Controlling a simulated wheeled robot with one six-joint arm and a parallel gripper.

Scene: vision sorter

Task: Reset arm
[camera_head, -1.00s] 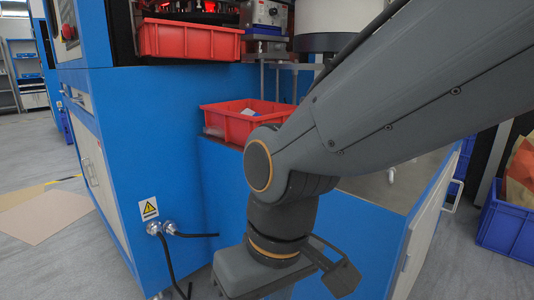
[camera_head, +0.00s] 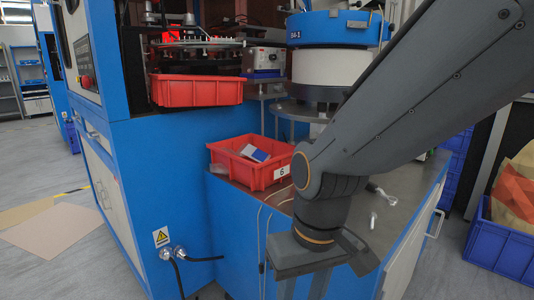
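My arm comes in from the upper right and bends down at its wrist in front of the blue machine. My gripper (camera_head: 305,288) hangs at the bottom of the view, in front of the blue bench. Its upper body shows, but its fingertips run out of the frame, so I cannot tell whether it is open or shut. No object shows in it.
A red bin (camera_head: 255,163) labelled 6 with small boxes sits on the bench, behind my wrist. A blue crate (camera_head: 500,250) stands at right. The floor at left is open.

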